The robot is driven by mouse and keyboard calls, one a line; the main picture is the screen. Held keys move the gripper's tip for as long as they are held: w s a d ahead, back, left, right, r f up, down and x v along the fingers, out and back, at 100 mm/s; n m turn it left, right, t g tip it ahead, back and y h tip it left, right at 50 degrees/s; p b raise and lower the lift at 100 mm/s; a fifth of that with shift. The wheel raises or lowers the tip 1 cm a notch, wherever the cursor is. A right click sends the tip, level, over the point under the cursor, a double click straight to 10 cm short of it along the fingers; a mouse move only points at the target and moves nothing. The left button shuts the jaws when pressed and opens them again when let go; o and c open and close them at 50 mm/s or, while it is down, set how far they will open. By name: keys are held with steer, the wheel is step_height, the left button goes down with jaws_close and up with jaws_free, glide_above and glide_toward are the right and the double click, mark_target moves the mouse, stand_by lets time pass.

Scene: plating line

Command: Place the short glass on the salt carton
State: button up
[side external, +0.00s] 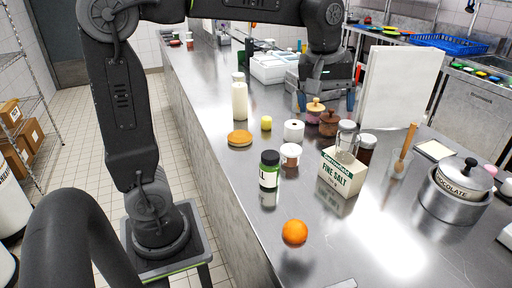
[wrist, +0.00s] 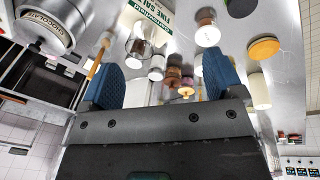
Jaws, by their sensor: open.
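The salt carton (side external: 343,175) is cream and green, marked FINE SALT, and stands on the steel counter in the side view. Its lettered face also shows at the top of the wrist view (wrist: 150,14). The short glass (side external: 346,142) is clear and upright, and appears to rest on top of the carton. In the wrist view the glass (wrist: 138,46) overlaps the carton's edge; its exact contact is hard to see. My gripper (side external: 328,106) is open and empty, behind and above the carton and apart from the glass. Its blue fingers (wrist: 160,85) are spread wide in the wrist view.
Brown pots (side external: 329,124), a dark jar with a white lid (side external: 367,148) and a white-lidded tub (side external: 290,154) stand near the carton. A steel pot (side external: 455,197) stands right. Clear counter lies between the orange and the pot.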

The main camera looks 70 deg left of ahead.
steer(key=s+d+f+m+t, duration=0.1)
steer(key=s+f+m, duration=0.2)
steer(key=s+m, duration=0.2)
steer(key=s+d+f+m+t, duration=0.1)
steer(key=s+m, duration=0.5)
steer(key=s, duration=0.6)
step_height(320, 180, down, 2)
steer(key=shift+f+t, duration=0.15)
steer(key=shift+t, duration=0.55)
